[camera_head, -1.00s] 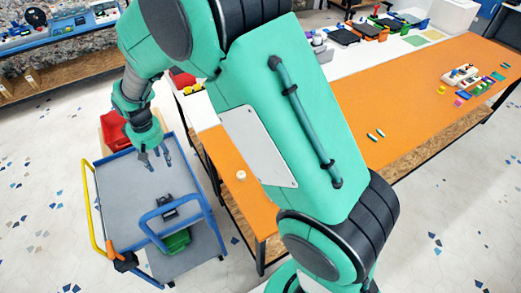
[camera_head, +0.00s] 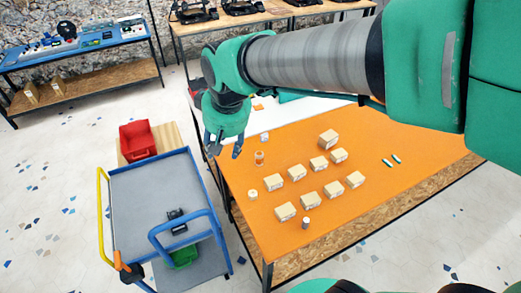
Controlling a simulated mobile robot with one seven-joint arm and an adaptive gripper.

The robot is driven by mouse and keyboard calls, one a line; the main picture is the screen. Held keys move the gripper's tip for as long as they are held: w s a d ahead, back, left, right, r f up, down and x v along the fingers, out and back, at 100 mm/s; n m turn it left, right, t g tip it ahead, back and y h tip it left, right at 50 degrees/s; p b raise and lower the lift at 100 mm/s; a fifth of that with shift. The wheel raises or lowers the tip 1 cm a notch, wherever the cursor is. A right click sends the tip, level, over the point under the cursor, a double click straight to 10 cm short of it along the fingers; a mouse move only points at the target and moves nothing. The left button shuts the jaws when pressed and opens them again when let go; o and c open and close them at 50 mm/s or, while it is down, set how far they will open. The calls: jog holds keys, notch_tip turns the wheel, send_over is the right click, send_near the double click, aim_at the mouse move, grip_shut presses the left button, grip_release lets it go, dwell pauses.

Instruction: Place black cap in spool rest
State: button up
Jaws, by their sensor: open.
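My gripper (camera_head: 223,146) points down with its fingers apart and empty, above the left edge of the orange table (camera_head: 250,231). A small black object (camera_head: 177,222) sits on the blue cart's top tray; it is too small to tell whether it is the black cap or the spool rest. A clear and orange small container (camera_head: 259,158) stands just right of my gripper. I cannot make out a spool rest for certain.
Several cardboard boxes (camera_head: 298,172) and a small pale round item (camera_head: 252,194) occupy the table's middle. The blue cart (camera_head: 140,215) stands left of it, with a green bin (camera_head: 184,257) below. A red bin (camera_head: 137,140) stands behind. The cart's tray is mostly clear.

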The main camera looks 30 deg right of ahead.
jog(key=s+d+r+m+t, duration=0.1)
jog(key=s+d, duration=0.2)
jog(key=s, duration=0.5)
jog(key=s+d+r, duration=0.2)
jog(key=s+d, duration=0.1)
jog(key=s, duration=0.5)
jog(key=shift+s+d+r+m+t+h, duration=0.25)
jog(key=shift+s+r+m+t+h, duration=0.05)
jog(key=shift+s+m+t, duration=0.1)
jog(key=shift+w, duration=0.1)
notch_tip(320, 180, down, 8)
jog(key=b, duration=0.8)
jog(key=shift+f, duration=0.25)
